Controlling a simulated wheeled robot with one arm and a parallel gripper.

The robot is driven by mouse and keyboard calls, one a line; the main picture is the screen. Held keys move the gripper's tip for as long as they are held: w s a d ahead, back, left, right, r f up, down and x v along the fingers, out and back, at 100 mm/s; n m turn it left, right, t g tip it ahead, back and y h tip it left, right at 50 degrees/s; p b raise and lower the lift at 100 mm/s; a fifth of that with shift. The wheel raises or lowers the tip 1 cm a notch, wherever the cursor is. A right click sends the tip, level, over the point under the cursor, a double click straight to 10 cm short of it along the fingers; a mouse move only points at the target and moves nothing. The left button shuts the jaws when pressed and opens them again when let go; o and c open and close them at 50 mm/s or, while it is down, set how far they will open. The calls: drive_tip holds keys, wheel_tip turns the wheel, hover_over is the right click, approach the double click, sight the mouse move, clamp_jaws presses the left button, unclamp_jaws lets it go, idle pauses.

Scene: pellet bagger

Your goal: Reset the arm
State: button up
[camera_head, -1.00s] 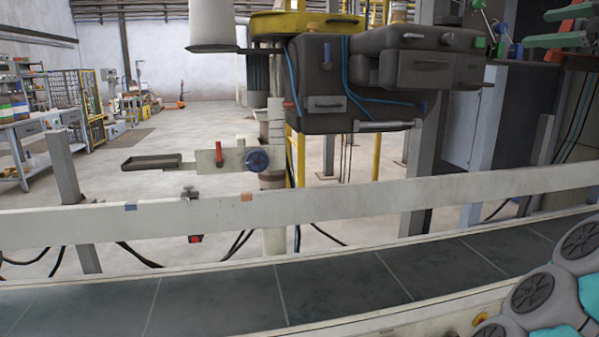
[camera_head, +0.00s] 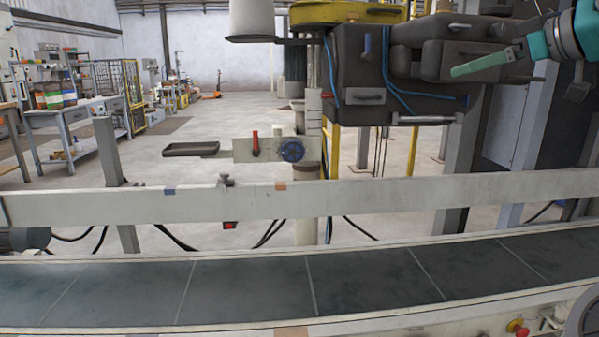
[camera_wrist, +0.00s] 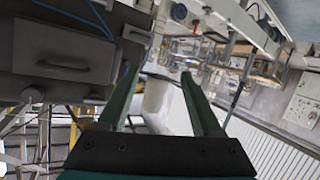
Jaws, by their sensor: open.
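My gripper (camera_wrist: 158,88) is open and empty in the wrist view, its two green fingers spread apart with nothing between them. In the head view, my gripper (camera_head: 492,63) is at the upper right, held level in the air and pointing left. One green finger shows clearly there, in front of the dark bagger housing (camera_head: 380,75) in the picture. I cannot tell the distance between them.
An empty dark conveyor belt (camera_head: 245,287) runs across the front, with a pale guard rail (camera_head: 380,202) behind it. A red button (camera_head: 521,332) is at lower right. The dark housing fills the wrist view's left (camera_wrist: 62,45).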

drive_tip(key=s+a+f+m+g, duration=0.1)
drive_tip(key=a+f+g, duration=0.3)
drive_tip(key=a+f, duration=0.8)
drive_tip(key=s+a+f+m+g+h, duration=0.1)
drive_tip(key=s+a+f+g, duration=0.1)
drive_tip(key=s+a+f, duration=0.3)
drive_tip(key=s+a+f+m+g, duration=0.1)
drive_tip(key=s+a+f+g, duration=0.2)
drive_tip(key=f, duration=0.4)
drive_tip(key=s+d+f+m+g+h, duration=0.1)
drive_tip(key=s+f+m+g+h, duration=0.1)
drive_tip(key=s+f, duration=1.1)
drive_tip(key=s+d+f+m+g+h, duration=0.1)
drive_tip(key=s+f+m+g+h, duration=0.1)
drive_tip(key=s+f, duration=1.1)
drive_tip(key=shift+s+d+m+g+h, duration=0.25)
drive_tip(key=shift+s+m+g+h, duration=0.15)
drive_tip(key=shift+g+h, duration=0.35)
drive_tip(key=shift+w, duration=0.1)
